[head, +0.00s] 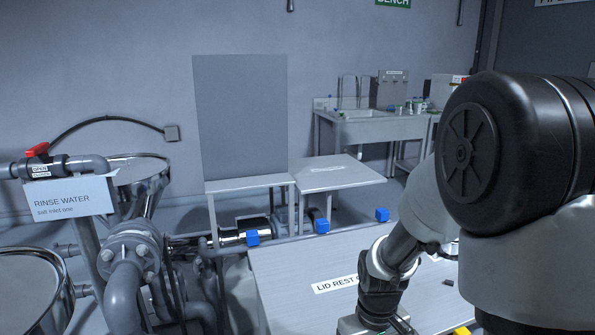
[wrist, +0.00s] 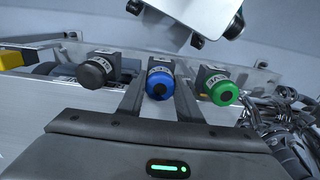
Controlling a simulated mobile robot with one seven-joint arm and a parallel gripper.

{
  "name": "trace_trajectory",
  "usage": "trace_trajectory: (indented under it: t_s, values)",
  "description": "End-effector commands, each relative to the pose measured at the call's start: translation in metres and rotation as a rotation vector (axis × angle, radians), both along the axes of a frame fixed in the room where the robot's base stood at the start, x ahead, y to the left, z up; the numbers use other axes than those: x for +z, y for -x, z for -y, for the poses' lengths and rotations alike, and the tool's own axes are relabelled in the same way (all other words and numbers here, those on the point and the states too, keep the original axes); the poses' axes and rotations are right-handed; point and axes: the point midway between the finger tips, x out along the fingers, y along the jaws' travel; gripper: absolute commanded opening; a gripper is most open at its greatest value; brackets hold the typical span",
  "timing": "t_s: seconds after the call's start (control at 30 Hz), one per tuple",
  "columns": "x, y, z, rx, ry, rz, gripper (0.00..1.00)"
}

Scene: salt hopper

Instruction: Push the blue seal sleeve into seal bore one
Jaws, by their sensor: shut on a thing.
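In the wrist view, the blue seal sleeve (wrist: 159,84) has a dark round end and a pale printed label. It sits between the two fingers of my gripper (wrist: 160,77), which is shut on it. A black sleeve (wrist: 97,73) lies to its left and a green sleeve (wrist: 220,89) to its right, both outside the fingers. In the head view my gripper is at the bottom edge, with its fingers cut off, and the blue sleeve does not show there. I cannot make out seal bore one in either view.
A pale table (head: 290,275) marked "LID REST" lies beside my arm, with blue blocks (head: 321,226) near its far edge. Grey pipes (head: 125,255) and steel vessels stand at left. A tall grey panel (head: 240,115) and a sink bench (head: 378,129) stand behind.

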Motion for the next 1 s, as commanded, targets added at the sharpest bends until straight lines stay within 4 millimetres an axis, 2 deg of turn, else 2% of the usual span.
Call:
trace_trajectory:
  t_s: [1.0]
  values:
    - [0.043, 0.000, 0.000, 0.000, 0.000, 0.001, 0.00]
